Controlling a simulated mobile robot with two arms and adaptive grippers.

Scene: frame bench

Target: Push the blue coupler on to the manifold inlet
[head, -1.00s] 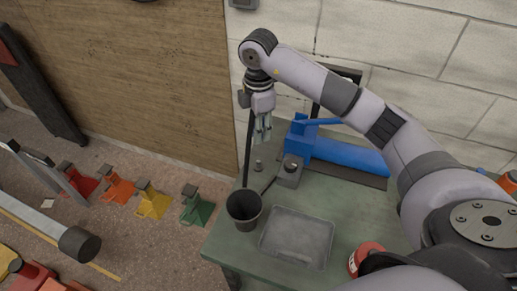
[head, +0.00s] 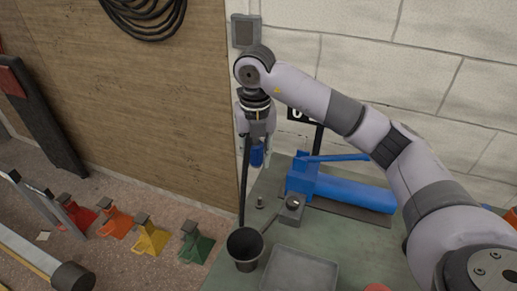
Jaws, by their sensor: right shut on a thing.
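My right gripper (head: 257,158) hangs from its wrist near the corner of the board and the block wall, pointing down. It is shut on the blue coupler (head: 257,155), which shows between its fingers, partly covered by them. A black hose (head: 244,195) runs down beside the gripper toward the bucket; its upper end is hidden. On the bench, a small grey block with a round knob (head: 291,208) sits at the blue cylinder's near end; I cannot tell whether it is the manifold inlet. The coupler is above and apart from it. My left gripper is not in view.
The green bench (head: 225,270) holds a blue pump (head: 345,190), a small grey fitting (head: 260,203), a dark bucket (head: 245,247) and a grey tray (head: 300,272). Coloured stands, one green (head: 193,243), are on the floor left. A cable coil hangs on the board.

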